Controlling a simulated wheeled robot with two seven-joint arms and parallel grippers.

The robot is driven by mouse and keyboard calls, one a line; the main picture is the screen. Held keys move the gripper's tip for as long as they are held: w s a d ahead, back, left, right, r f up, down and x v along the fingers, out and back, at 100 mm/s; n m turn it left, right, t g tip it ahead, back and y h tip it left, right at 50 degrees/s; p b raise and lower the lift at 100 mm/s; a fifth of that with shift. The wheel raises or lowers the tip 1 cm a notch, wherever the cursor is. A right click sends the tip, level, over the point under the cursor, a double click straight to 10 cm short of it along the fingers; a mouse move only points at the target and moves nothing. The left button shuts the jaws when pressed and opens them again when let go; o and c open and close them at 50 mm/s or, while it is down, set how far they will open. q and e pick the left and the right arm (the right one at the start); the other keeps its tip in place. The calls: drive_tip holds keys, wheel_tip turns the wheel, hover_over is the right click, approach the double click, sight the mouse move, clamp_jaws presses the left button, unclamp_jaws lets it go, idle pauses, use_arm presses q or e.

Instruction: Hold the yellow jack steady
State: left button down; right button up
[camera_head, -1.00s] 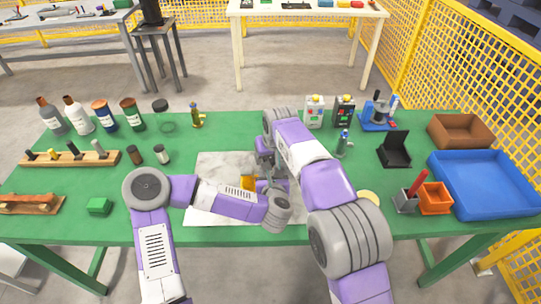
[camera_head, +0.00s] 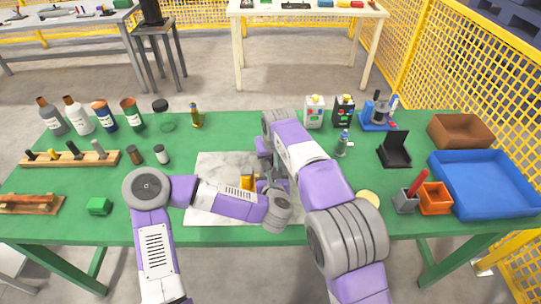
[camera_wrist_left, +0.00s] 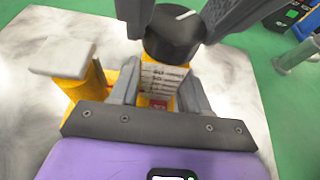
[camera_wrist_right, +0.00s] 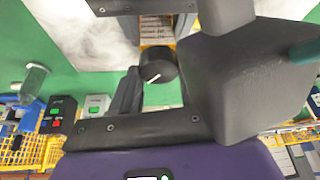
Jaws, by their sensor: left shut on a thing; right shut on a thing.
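The yellow jack (camera_head: 247,182) stands on a pale marbled plate (camera_head: 215,165), mostly hidden by my arms in the head view. In the left wrist view its yellow body carries a white label (camera_wrist_left: 165,78), and my left gripper (camera_wrist_left: 158,88) is shut around that body. A grey pad (camera_wrist_left: 62,57) on a yellow post is beside it. A round black knob (camera_wrist_left: 173,36) with a white mark tops the jack. The knob also shows in the right wrist view (camera_wrist_right: 158,66), between the dark fingers of my right gripper (camera_wrist_right: 156,82), which is shut on it.
Bottles (camera_head: 104,116), a wooden rack (camera_head: 72,158) and a green block (camera_head: 99,206) are on the left of the green table. A blue tray (camera_head: 485,205), a brown bin (camera_head: 460,129) and an orange box (camera_head: 434,198) are on the right. My arms crowd the middle.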

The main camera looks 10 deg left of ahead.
drive_tip(key=m+h, duration=0.1)
drive_tip(key=m, duration=0.4)
drive_tip(key=shift+a+t+h, duration=0.1)
drive_tip(key=shift+t+h, duration=0.3)
drive_tip(key=shift+a+m+h, duration=0.1)
drive_tip(key=shift+m+h, duration=0.8)
drive_tip(key=shift+m, duration=1.3)
drive_tip(key=o, duration=1.1)
drive_tip(key=shift+c, duration=0.2)
drive_tip(key=v, duration=1.2)
drive_tip(key=shift+w, duration=0.2)
